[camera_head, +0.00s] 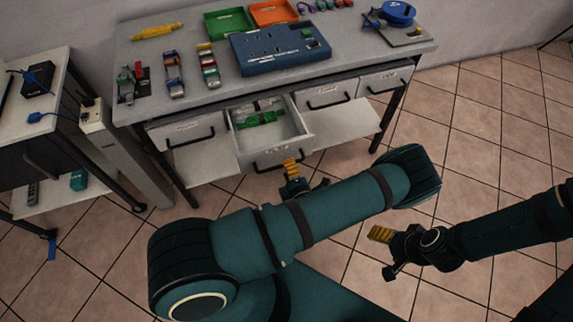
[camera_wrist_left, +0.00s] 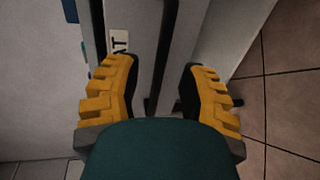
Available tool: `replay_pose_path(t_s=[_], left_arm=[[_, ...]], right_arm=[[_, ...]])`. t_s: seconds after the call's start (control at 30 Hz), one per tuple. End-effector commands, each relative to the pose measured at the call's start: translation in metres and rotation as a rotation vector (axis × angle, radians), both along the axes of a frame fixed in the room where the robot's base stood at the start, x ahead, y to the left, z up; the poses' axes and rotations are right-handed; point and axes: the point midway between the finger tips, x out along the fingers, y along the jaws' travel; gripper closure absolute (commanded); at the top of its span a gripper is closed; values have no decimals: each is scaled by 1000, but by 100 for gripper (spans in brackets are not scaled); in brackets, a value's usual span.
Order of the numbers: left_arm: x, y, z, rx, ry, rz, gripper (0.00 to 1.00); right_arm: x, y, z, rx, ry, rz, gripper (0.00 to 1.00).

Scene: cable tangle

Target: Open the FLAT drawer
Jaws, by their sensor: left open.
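The FLAT drawer (camera_head: 255,157) is the middle drawer under the workbench and stands pulled out, with green and pale items (camera_head: 262,117) inside. Its label, partly cut off to "AT" (camera_wrist_left: 119,42), shows in the left wrist view. Its dark handle (camera_wrist_left: 166,50) runs between my left gripper's yellow fingers (camera_wrist_left: 160,90), which are apart. In the head view my left gripper (camera_head: 292,169) is at the drawer front, partly hidden behind my arm. My right gripper (camera_head: 381,236) is away from the bench over the floor; its finger gap cannot be made out.
Closed drawers stand on the left (camera_head: 187,130) and right (camera_head: 326,94), with another at the far right (camera_head: 386,79). A lower shelf (camera_head: 350,122) is under them. Tiled floor at right is clear.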

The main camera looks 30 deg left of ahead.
Motion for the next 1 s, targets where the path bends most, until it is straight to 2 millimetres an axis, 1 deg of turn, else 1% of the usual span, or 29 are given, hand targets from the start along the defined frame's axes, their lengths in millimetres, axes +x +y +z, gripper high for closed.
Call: replay_pose_path(t_s=[0.03,0.2,0.57,0.6,0.67,0.7,0.73,0.9,1.0], left_arm=[[4,6,-2,0,-2,3,59],[14,17,-5,0,0,2,59],[17,20,-5,-1,-1,0,59],[17,20,-5,-1,-1,0,63],[17,20,-5,-1,-1,0,84],[17,20,-5,-1,-1,0,98],[17,20,-5,-1,-1,0,100],[17,20,-5,-1,-1,0,100],[12,12,-5,-2,0,-1,100]], right_arm=[[0,0,-2,0,-1,0,29],[1,0,-4,0,-2,-1,29],[1,0,-4,0,-3,-1,29],[1,0,-4,0,-3,-1,29],[1,0,-4,0,-3,-1,29],[1,0,-4,0,-3,-1,29],[1,0,-4,0,-3,-1,29],[1,0,-4,0,-3,-1,29],[1,0,-3,0,-2,-1,29]])
